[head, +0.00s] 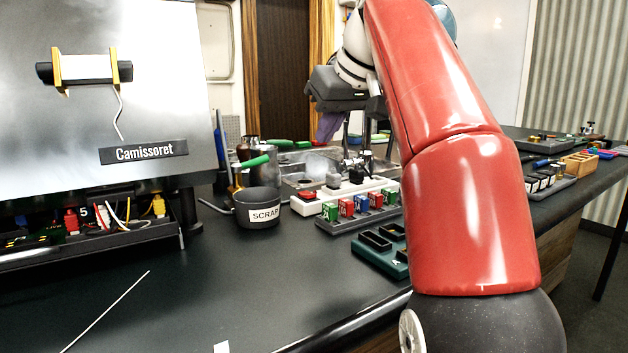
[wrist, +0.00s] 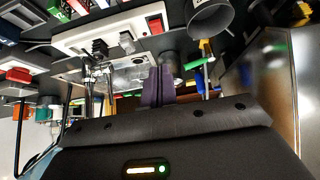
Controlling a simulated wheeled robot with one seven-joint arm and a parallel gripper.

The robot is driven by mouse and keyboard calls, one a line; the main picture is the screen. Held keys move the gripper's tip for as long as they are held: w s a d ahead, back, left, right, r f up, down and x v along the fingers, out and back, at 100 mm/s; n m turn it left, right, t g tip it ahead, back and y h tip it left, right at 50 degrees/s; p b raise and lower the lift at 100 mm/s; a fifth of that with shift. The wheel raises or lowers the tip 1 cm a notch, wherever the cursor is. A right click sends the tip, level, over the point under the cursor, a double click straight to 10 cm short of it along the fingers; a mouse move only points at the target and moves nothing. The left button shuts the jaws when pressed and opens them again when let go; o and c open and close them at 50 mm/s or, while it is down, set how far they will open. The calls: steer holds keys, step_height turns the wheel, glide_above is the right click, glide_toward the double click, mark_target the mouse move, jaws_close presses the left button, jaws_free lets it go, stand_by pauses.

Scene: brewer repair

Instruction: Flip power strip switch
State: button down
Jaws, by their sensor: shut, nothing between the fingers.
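The white power strip (head: 340,192) lies on the dark bench, with a red rocker switch (head: 308,196) at its left end and dark plugs further right. In the wrist view the strip (wrist: 75,41) crosses the upper part, with the red switch (wrist: 155,24) at its right end. I cannot tell which way the switch is tilted. My gripper (head: 327,128) hangs above and behind the strip in the head view, its purple fingers pointing down. In the wrist view the fingers (wrist: 158,84) are shut together and empty, apart from the switch.
A SCRAP cup (head: 258,212) stands left of the strip. A rack of colored blocks (head: 360,215) lies in front of it. A metal sink (head: 300,165) and green-handled tools are behind. The Camissoret machine (head: 105,100) fills the left. The bench's front left is mostly clear.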

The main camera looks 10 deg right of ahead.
glide_above(310, 194)
steer(key=s, duration=0.1)
step_height(310, 194, down, 6)
steer(key=shift+s+d+f+b, duration=0.1)
steer(key=shift+s+b, duration=0.05)
steer(key=shift+b, duration=0.25)
step_height(310, 194, down, 2)
steer(key=shift+s+f+b, duration=0.1)
steer(key=shift+f+b, duration=0.15)
steer(key=shift+b, duration=0.4)
steer(key=shift+d+f, duration=0.1)
steer(key=shift+f, duration=0.55)
steer(key=shift+s+f+t+b, duration=0.25)
steer(key=shift+f+b, duration=0.35)
steer(key=shift+b, duration=0.65)
steer(key=shift+w+r, duration=0.1)
steer(key=shift+r, duration=0.25)
steer(key=shift+r+p, duration=0.75)
steer(key=shift+p, duration=0.3)
